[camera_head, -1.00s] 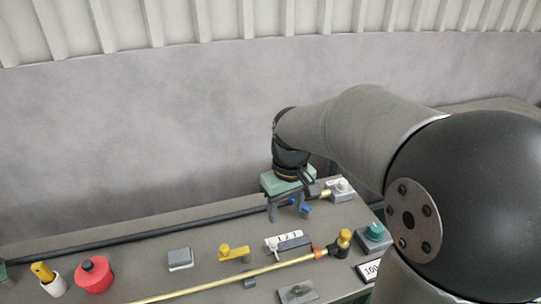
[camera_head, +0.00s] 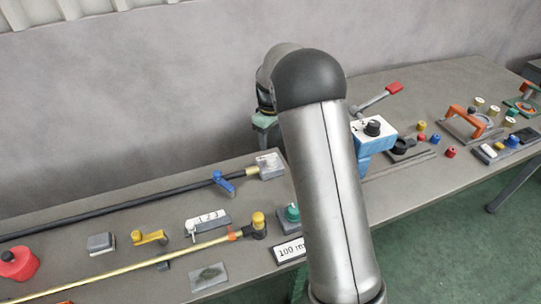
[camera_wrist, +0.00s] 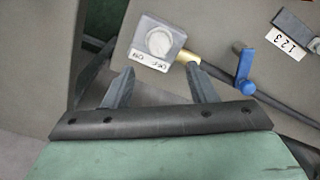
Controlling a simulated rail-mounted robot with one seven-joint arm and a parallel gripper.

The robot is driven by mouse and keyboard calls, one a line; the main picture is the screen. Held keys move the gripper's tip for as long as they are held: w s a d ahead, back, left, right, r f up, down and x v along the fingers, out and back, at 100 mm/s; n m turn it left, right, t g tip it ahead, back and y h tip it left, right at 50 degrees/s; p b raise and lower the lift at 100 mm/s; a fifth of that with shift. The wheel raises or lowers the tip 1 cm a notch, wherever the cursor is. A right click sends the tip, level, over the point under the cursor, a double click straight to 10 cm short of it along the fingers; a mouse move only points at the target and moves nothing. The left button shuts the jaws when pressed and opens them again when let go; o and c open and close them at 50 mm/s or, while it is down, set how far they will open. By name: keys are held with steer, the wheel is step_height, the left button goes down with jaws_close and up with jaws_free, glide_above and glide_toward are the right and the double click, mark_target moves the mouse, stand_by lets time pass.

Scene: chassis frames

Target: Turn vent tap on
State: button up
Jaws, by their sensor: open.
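A blue-handled tap (camera_head: 223,181) sits on the black pipe, close to a brass fitting (camera_head: 252,171). A yellow-handled tap (camera_head: 150,237) stands apart on the bench. No readable label marks either tap as the vent. My gripper (camera_wrist: 158,76) is open with nothing between its fingers. It hangs short of the grey box with a round white dial or knob (camera_wrist: 159,42), at the pipe's end. In the head view my arm hides most of the gripper.
The grey box also shows in the head view (camera_head: 270,165).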

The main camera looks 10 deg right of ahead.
mark_target(271, 158)
step_height(271, 158, down, 9)
steer(key=shift+d+p, duration=0.1)
steer(key=shift+p, duration=0.6)
steer(key=c, duration=1)
